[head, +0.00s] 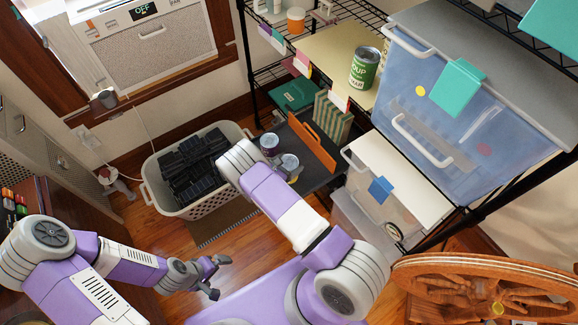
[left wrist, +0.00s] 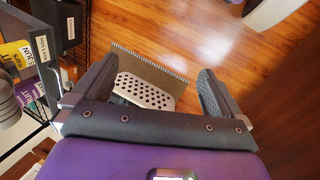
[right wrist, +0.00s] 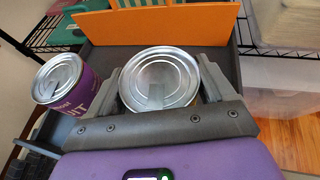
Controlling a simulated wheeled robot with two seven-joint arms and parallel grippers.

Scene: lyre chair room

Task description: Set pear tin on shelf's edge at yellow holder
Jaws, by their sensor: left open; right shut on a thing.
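My right gripper (right wrist: 160,82) is shut on a tin (right wrist: 160,78) with a bare silver lid, over a dark tray. Its label is mostly hidden, so I cannot read if it is pear. The held tin shows in the head view (head: 289,164) beside my right wrist. A purple-labelled tin (right wrist: 68,86) stands to its left. My left gripper (head: 213,277) is open and empty, low over the floor; its spread fingers show in the left wrist view (left wrist: 158,88). Coloured holders, such as a pink one (head: 302,63), hang on the shelf's edge; I cannot surely pick out the yellow one.
A green soup tin (head: 364,68) stands on the pale-lined shelf (head: 325,45). An orange divider (head: 312,148) stands in the dark tray (head: 318,178). A white basket (head: 180,208) holds dark objects. Clear bins fill the right shelves.

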